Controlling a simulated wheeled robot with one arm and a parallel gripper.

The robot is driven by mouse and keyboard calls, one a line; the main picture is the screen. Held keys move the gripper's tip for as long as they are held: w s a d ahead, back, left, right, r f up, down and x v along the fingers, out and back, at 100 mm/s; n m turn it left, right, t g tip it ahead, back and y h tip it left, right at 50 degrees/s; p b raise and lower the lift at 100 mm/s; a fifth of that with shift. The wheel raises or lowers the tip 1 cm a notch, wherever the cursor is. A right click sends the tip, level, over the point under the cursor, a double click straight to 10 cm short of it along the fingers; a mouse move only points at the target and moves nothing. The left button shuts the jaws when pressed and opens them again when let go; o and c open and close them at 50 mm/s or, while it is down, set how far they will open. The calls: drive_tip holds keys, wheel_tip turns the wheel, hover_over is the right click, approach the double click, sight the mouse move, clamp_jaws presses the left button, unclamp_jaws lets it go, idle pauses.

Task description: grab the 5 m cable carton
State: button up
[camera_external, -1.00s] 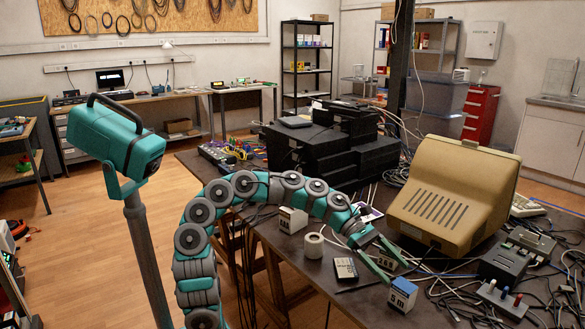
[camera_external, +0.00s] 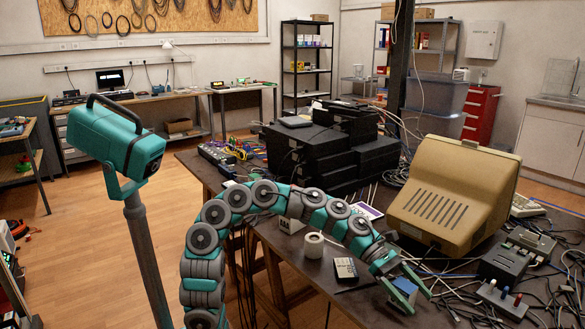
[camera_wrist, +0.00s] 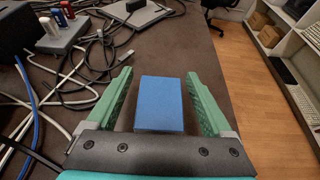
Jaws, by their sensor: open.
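The 5 m cable carton (camera_external: 403,291) is a small white box with a blue top, standing near the front edge of the dark table. In the wrist view its blue top (camera_wrist: 161,104) lies between the two green fingers. My gripper (camera_external: 409,288) is open, with one finger on either side of the carton. In the wrist view a gap shows between my gripper (camera_wrist: 162,100) and the carton on each side. The carton's printed face is mostly hidden by a finger in the external view.
A beige monitor (camera_external: 455,195) stands behind the carton. A white tape roll (camera_external: 314,245) and a dark handheld device (camera_external: 345,269) lie to the left. Loose cables and a switch strip (camera_external: 502,299) lie to the right. The table edge is close in front.

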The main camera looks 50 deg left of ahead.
drive_tip(key=shift+c, duration=0.2)
clamp_jaws()
idle(0.5)
